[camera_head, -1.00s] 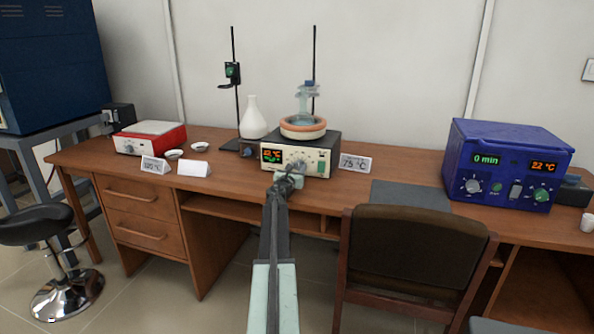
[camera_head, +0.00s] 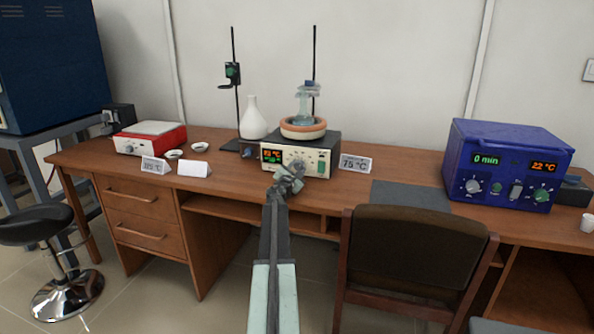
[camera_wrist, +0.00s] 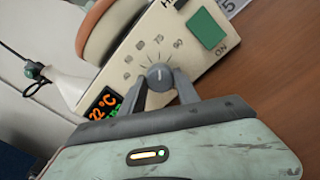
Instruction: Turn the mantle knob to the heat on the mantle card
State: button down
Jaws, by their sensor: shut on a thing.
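The heating mantle (camera_head: 322,153) is a cream box with a dark top on the desk. Its grey round knob (camera_wrist: 158,75) has a white pointer line and is ringed by printed marks. My gripper (camera_wrist: 160,84) is shut on the knob, one finger on each side. In the head view my gripper (camera_head: 289,177) is in front of the panel and rolled at an angle. The mantle display (camera_wrist: 103,105) shows 22 °C in orange; the green digits below are partly hidden in the wrist view. The mantle card (camera_head: 356,163), right of the mantle, reads 75 °C.
A glass vessel (camera_head: 305,104) sits in the mantle's ring. A white flask (camera_head: 253,118) stands left of it. A red hotplate (camera_head: 150,138) with another card (camera_head: 155,165) is farther left. A blue furnace (camera_head: 508,163) stands right. A chair (camera_head: 412,250) is at the desk's front.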

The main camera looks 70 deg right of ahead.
dwell(0.3)
jog(key=c, duration=0.9)
grip_release()
jog(key=shift+d, duration=0.1)
jog(key=a, duration=0.8)
jog(key=shift+s, duration=0.2)
jog(key=shift+r, duration=0.1)
